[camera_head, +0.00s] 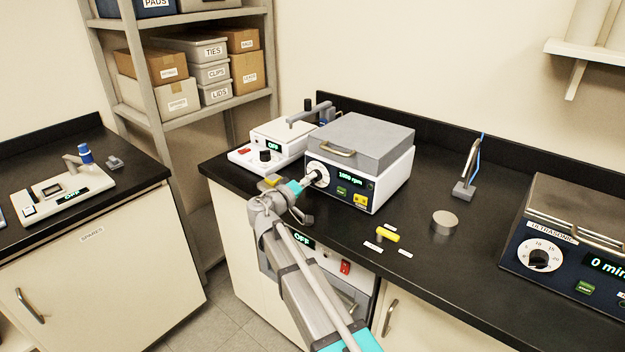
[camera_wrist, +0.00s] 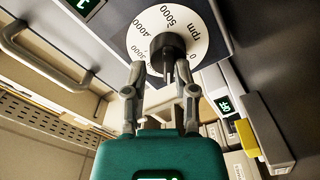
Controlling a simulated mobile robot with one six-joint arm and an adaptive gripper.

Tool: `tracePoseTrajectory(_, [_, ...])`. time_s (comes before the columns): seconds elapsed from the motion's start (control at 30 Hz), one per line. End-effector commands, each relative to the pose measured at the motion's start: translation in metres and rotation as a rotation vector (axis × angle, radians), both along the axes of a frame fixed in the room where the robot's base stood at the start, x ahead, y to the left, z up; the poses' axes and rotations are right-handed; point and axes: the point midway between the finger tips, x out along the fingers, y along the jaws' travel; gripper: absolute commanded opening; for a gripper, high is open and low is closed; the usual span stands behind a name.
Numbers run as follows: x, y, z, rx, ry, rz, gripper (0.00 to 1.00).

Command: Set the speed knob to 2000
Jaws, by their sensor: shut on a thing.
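The speed knob (camera_wrist: 168,46) is black and sits at the centre of a white dial (camera_wrist: 140,38) marked in rpm; 4000 and 5000 can be read in the wrist view. The dial (camera_head: 314,168) is on the front left of a box-shaped instrument with a grey lid (camera_head: 362,136). Its green display (camera_head: 351,177) appears to read 1000 rpm, in small digits. My gripper (camera_wrist: 163,78) is shut on the knob, one finger on each side. In the head view, my gripper (camera_head: 308,180) reaches the dial from the front left and hides the knob.
A white device with a black knob (camera_head: 265,155) stands close to the left of the instrument. A yellow piece (camera_head: 387,235), a grey cylinder (camera_head: 445,222) and a small stand (camera_head: 465,188) are on the counter to the right. An ultrasonic bath (camera_head: 560,245) stands farther right.

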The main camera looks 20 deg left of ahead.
Motion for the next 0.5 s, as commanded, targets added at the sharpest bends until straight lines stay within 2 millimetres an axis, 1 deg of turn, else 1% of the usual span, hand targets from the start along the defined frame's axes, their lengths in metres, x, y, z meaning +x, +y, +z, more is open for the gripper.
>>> tracePoseTrajectory(0.03, [-0.0028,0.0009,-0.0064,0.571,-0.218,0.002,0.0])
tracePoseTrajectory(0.27, [-0.0031,0.0003,-0.0067,0.597,-0.229,0.002,0.0])
tracePoseTrajectory(0.5, [-0.0038,-0.0011,-0.0078,0.742,-0.289,0.001,0.0])
